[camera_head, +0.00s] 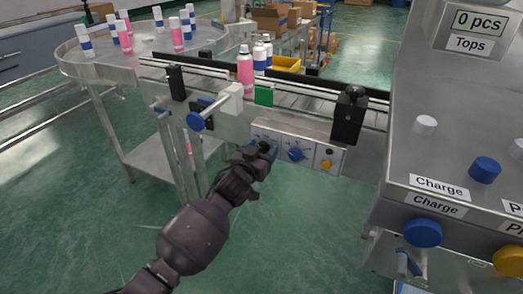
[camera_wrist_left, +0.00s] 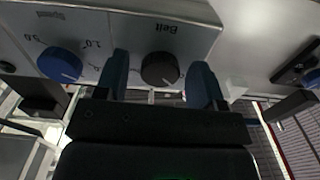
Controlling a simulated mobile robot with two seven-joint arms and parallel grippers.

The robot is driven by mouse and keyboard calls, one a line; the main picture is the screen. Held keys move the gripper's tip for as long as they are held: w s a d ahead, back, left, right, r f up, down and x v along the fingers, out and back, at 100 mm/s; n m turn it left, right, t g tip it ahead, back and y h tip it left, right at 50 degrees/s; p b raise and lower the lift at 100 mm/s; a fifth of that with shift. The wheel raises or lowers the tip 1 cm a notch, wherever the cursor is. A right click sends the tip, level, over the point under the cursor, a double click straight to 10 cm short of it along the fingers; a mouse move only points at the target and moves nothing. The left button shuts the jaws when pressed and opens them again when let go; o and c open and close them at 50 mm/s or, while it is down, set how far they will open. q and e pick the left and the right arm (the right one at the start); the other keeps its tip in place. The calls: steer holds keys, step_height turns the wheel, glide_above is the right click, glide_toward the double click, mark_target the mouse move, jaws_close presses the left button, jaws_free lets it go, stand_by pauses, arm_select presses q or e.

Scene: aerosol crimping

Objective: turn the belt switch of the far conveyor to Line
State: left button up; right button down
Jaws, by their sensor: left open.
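The belt switch is a black round knob (camera_wrist_left: 160,69) under the label "Belt" on a light metal control panel (camera_wrist_left: 110,22). The same panel (camera_head: 312,147) is on the front side of the conveyor in the head view. My left gripper (camera_head: 262,153) is at the panel's left end and largely covers the knob there. In the left wrist view, my left gripper (camera_wrist_left: 159,82) is open, with one blue-tipped finger on each side of the knob. I see gaps beside the knob. The label's position words are not readable. My right gripper is not in view.
A blue speed knob (camera_wrist_left: 60,64) is beside the belt knob, and a yellow knob (camera_head: 327,164) is farther right. A black block (camera_head: 349,116) is mounted on the conveyor edge. A machine with a "Charge" button (camera_head: 423,233) fills the right.

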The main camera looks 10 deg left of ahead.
arm_select(q)
steer(key=shift+c, duration=0.2)
steer(key=c, duration=0.9)
